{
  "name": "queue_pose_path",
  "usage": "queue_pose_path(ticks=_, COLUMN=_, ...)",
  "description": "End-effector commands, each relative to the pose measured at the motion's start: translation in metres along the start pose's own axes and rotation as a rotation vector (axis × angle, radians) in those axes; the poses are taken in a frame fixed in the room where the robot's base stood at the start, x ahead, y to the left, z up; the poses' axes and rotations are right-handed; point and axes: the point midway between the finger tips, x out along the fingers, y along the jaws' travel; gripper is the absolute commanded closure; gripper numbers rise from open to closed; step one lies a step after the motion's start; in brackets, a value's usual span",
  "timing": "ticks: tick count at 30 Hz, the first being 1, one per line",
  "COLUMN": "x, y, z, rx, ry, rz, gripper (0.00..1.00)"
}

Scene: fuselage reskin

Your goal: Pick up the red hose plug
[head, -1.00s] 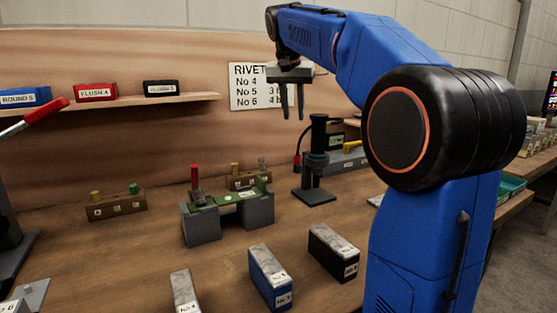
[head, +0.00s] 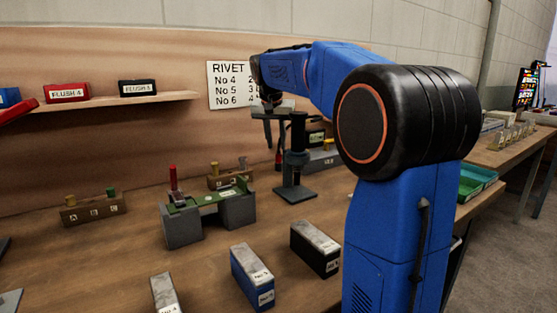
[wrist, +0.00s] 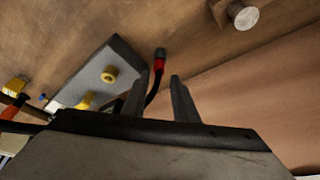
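The red hose plug (wrist: 159,65) shows in the wrist view as a small red collar with a dark tip, on the end of a black hose. It lies just beyond and between my gripper's fingertips (wrist: 160,82). My gripper is open with nothing between its fingers, and I see no contact with the plug. In the head view my gripper (head: 274,147) points down beside the dark press-like stand (head: 296,160). The plug is hard to make out there, close to the fingers.
A grey block (wrist: 100,72) with yellow knobs lies beside the plug in the wrist view. A green-topped fixture (head: 208,198) with a red pin stands left of the stand. Blue (head: 252,275) and black (head: 315,248) boxes stand in front. Bare bench lies between them.

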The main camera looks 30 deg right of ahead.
Motion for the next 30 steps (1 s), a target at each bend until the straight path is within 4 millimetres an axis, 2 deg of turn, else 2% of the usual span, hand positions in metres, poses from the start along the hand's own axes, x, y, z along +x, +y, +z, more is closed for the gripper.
queue_pose_path(ticks=12, x=0.047, y=0.003, z=-0.003, rx=0.0, ry=-0.001, rz=0.0, gripper=0.74)
queue_pose_path(ticks=19, x=0.049, y=0.003, z=-0.003, rx=0.0, ry=0.0, rz=0.0, gripper=0.74)
queue_pose_path(ticks=22, x=0.049, y=0.003, z=-0.003, rx=0.0, ry=0.0, rz=0.0, gripper=0.98)
queue_pose_path(ticks=23, x=0.049, y=0.003, z=-0.003, rx=0.0, ry=0.0, rz=0.0, gripper=1.0)
queue_pose_path(ticks=30, x=0.048, y=0.003, z=-0.004, rx=0.0, ry=0.0, rz=0.0, gripper=1.0)
